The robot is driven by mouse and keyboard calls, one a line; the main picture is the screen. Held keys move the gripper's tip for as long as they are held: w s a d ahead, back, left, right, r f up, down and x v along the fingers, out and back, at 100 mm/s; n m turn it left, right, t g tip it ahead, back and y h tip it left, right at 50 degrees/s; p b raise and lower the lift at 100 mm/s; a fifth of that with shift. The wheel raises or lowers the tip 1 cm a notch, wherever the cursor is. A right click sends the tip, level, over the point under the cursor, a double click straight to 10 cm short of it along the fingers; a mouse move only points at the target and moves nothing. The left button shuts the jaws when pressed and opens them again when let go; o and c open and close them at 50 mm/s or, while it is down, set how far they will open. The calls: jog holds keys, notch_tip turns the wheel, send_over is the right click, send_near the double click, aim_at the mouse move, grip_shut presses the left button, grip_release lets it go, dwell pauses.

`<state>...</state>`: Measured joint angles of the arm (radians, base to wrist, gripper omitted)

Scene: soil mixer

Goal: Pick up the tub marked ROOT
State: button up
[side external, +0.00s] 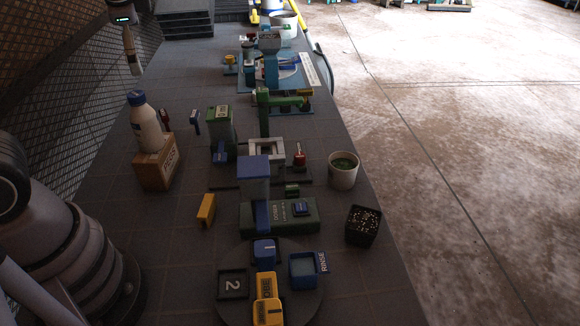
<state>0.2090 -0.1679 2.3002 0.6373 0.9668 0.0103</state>
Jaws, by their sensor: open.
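A yellow tub (268,312) with dark lettering stands at the front of the dark round turntable (308,302). I cannot read its lettering clearly, and no tub in view shows a plainly legible ROOT mark. My gripper (134,70) hangs at the upper left, high and far from the turntable. It is small and seen edge-on; it looks open and empty.
A green-and-blue machine (284,215) stands just behind the turntable. A white bottle (146,125) stands on a wooden block (157,170) at left. A white pot (343,171) and a black pot (362,226) stand near the right table edge. More machines stand behind.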

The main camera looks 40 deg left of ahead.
jog(key=w+d+f+m+t+y, duration=0.1)
jog(key=w+d+f+m+y, duration=0.1)
jog(key=w+f+m, duration=0.3)
jog(key=w+d+f+m+t+y, duration=0.1)
jog(key=w+m+y, duration=0.1)
jog(key=w, duration=0.5)
jog(key=m+t+h, duration=0.6)
jog(key=m+t, duration=0.2)
jog(key=m, duration=1.1)
send_near(340, 177)
jog(key=shift+w+a+f, duration=0.1)
jog(key=shift+w+a, duration=0.15)
jog(key=shift+w, duration=0.25)
jog(key=shift+w+a, duration=0.25)
jog(key=shift+w, duration=0.2)
jog(key=x, duration=0.6)
jog(key=shift+s+d+f, duration=0.1)
jog(key=shift+d+f, duration=0.15)
jog(key=shift+x, duration=3.1)
jog(key=shift+a+f, duration=0.1)
jog(key=shift+c, duration=0.4)
